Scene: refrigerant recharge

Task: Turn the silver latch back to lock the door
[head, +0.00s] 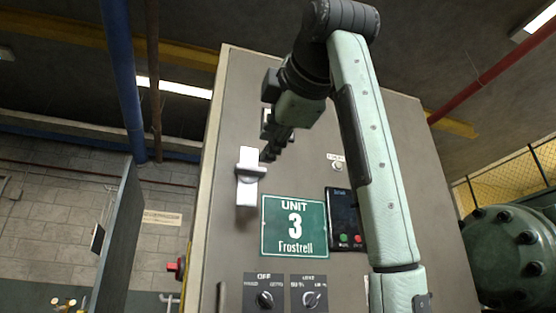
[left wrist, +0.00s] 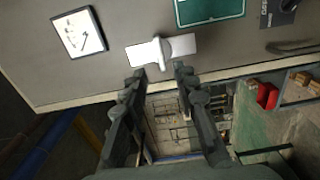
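The silver latch (head: 246,190) is on the grey cabinet door (head: 226,240), near its left edge and left of the green "Unit 3 Frostrell" sign (head: 294,225). Its bar stands upright in the head view, with a short crosspiece near the middle. My left gripper (head: 268,153) is just up and right of the latch. In the left wrist view the latch (left wrist: 178,45) lies just beyond the fingertips of my left gripper (left wrist: 159,73). The fingers are apart with nothing between them, and a gap shows between them and the latch. My right gripper is not in view.
A square dial gauge (left wrist: 79,32) sits beside the latch. A dark control panel (head: 345,219) and two rotary knobs (head: 265,299) are on the cabinet front. A grey upright panel (head: 121,235) stands at the left. A large green bolted vessel (head: 510,262) stands at the right.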

